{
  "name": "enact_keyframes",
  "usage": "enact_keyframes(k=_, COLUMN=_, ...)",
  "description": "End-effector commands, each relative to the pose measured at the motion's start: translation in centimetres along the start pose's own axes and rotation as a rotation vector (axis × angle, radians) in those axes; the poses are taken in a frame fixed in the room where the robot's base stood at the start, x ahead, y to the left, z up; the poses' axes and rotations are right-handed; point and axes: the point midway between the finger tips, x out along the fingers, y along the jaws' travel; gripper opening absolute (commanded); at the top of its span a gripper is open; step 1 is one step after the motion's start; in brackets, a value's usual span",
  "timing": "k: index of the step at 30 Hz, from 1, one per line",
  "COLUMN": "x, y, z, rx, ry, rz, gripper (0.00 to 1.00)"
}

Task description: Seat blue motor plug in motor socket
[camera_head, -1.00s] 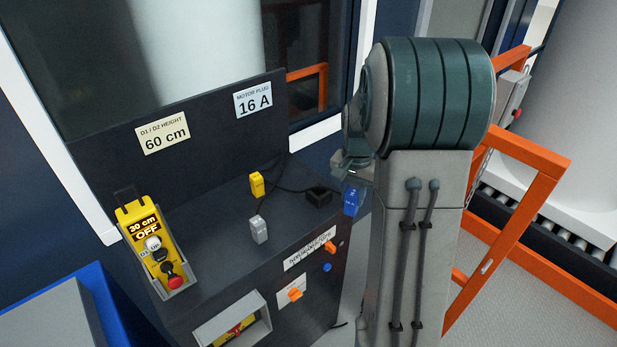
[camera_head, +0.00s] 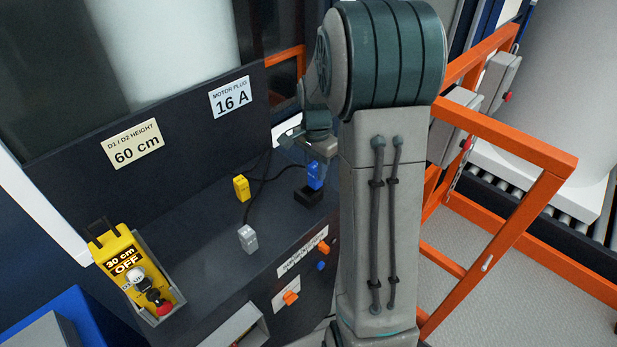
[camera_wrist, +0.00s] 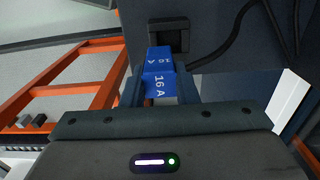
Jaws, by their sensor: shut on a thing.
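The blue motor plug (camera_head: 315,175), marked 16 A, is held in my gripper (camera_wrist: 160,92). The plug (camera_wrist: 158,72) shows between the two fingers in the wrist view. The black motor socket (camera_head: 308,197) sits on the dark console top, directly below the plug in the head view. In the wrist view the socket (camera_wrist: 168,36) lies just past the plug's far end. The plug overlaps its near edge in the picture; I cannot tell whether they touch.
A yellow plug (camera_head: 241,188) and a grey plug (camera_head: 247,239) stand left of the socket on the console. A dark cable (camera_wrist: 230,45) runs beside the socket. A yellow control box (camera_head: 135,270) is at the left. Orange railing (camera_head: 510,145) stands at the right.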

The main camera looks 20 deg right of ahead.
Motion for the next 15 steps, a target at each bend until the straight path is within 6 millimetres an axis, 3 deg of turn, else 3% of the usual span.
enact_keyframes(k=5, x=1.0, y=-1.4, z=0.9, rx=-0.002, ry=0.0, rz=0.0, gripper=0.02)
enact_keyframes(k=15, x=4.9, y=-1.5, z=0.9, rx=0.0, ry=-0.001, rz=0.001, gripper=0.02)
